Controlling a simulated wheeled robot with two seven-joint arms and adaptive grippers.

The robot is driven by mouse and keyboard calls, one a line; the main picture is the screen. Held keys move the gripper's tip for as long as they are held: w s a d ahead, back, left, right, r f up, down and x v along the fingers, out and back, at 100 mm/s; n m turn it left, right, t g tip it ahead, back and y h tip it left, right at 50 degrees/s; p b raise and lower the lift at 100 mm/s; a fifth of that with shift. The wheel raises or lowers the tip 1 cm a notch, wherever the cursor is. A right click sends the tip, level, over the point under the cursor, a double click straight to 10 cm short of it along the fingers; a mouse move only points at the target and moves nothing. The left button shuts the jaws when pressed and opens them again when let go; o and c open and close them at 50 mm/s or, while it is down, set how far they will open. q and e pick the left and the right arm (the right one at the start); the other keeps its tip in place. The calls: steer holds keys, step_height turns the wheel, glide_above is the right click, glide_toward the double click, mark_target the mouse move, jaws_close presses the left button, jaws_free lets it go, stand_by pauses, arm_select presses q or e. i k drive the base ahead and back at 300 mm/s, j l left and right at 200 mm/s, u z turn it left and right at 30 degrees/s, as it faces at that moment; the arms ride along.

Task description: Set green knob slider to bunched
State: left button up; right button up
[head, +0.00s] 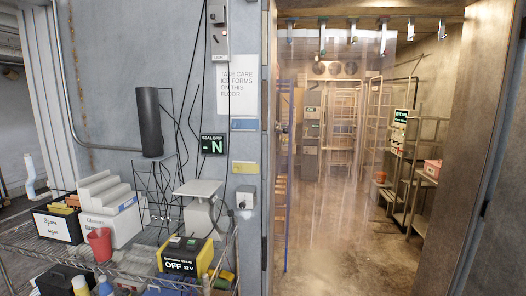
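A rail (370,17) runs across the top of the freezer doorway, with several small hanging sliders spaced along it. Their knob colours are small and hard to tell; one slider (353,31) looks greenish, and another (322,36) looks teal. I cannot tell for sure which one has the green knob. A clear strip curtain (345,150) hangs below the rail over the left and middle of the doorway. The right part of the opening looks uncovered. Neither of my grippers is in view.
A wire shelf (110,262) at lower left holds boxes, a red cup (100,244) and a yellow-black unit (186,257) reading OFF. Inside the freezer, racks (428,170) stand at right. The doorway floor (350,250) is clear. A door frame (460,150) bounds the right side.

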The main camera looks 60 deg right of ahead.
mark_target(324, 22)
steer(key=z, duration=2.5)
steer(key=i, duration=0.9)
steer(key=i+l+u, duration=0.1)
steer(key=i, duration=0.85)
